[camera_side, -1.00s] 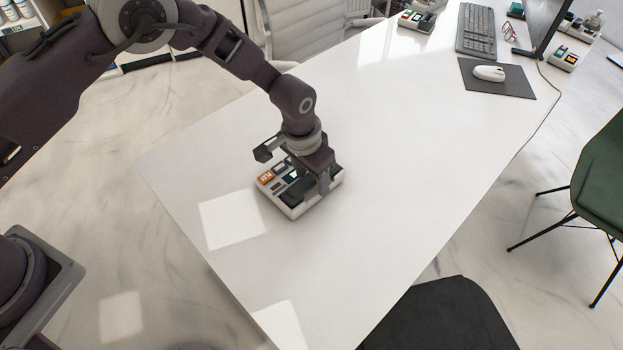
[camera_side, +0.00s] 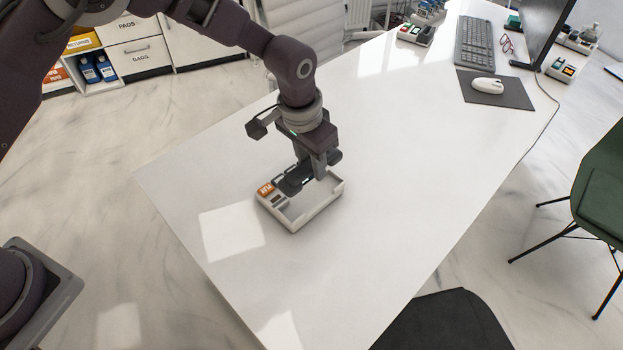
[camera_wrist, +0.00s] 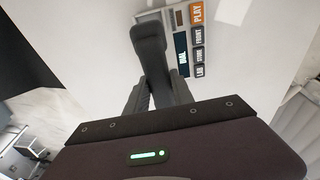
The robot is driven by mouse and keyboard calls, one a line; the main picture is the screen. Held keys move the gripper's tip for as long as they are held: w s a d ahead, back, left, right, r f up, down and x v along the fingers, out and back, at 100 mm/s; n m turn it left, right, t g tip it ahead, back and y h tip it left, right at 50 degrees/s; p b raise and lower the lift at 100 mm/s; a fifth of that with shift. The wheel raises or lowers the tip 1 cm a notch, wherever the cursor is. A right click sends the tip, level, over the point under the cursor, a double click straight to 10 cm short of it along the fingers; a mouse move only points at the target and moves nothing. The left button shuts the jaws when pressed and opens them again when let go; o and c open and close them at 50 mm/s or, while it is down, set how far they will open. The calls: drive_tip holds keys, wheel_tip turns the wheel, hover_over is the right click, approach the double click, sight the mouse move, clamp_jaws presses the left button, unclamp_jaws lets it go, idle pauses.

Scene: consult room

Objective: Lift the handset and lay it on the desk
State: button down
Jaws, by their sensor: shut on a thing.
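The handset (camera_side: 295,180) is dark and long. My gripper (camera_side: 318,170) is shut on it and holds it above the phone base. The phone base (camera_side: 303,214) is a white, shallow box on the desk (camera_side: 380,190), with an orange key and dark keys at its left end. Its cradle area shows bare. In the wrist view the handset (camera_wrist: 150,50) stretches away from my fingers, over the base (camera_wrist: 172,17) with its key column and a display. The gripper hides part of the handset.
The desk is clear around the phone, to its left, front and right. At the far end are a mouse (camera_side: 487,85) on a dark mat (camera_side: 515,95), a keyboard (camera_side: 474,45), a monitor (camera_side: 541,30) and small device boxes. A dark chair (camera_side: 445,320) stands at the front edge.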

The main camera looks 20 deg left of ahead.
drive_tip(key=w+a+n, duration=0.2)
drive_tip(key=w+a, duration=0.3)
drive_tip(key=a, duration=0.4)
drive_tip(key=n, duration=0.2)
hover_over(255, 154)
wheel_tip(255, 154, down, 5)
drive_tip(key=shift+y, duration=0.4)
drive_tip(key=shift+s+f, duration=0.15)
drive_tip(key=shift+f, duration=1.2)
drive_tip(key=shift+s+f, duration=0.15)
drive_tip(key=shift+f, duration=1.2)
drive_tip(key=shift+f, duration=0.55)
drive_tip(key=c, duration=1)
unclamp_jaws()
drive_tip(key=shift+r, duration=0.1)
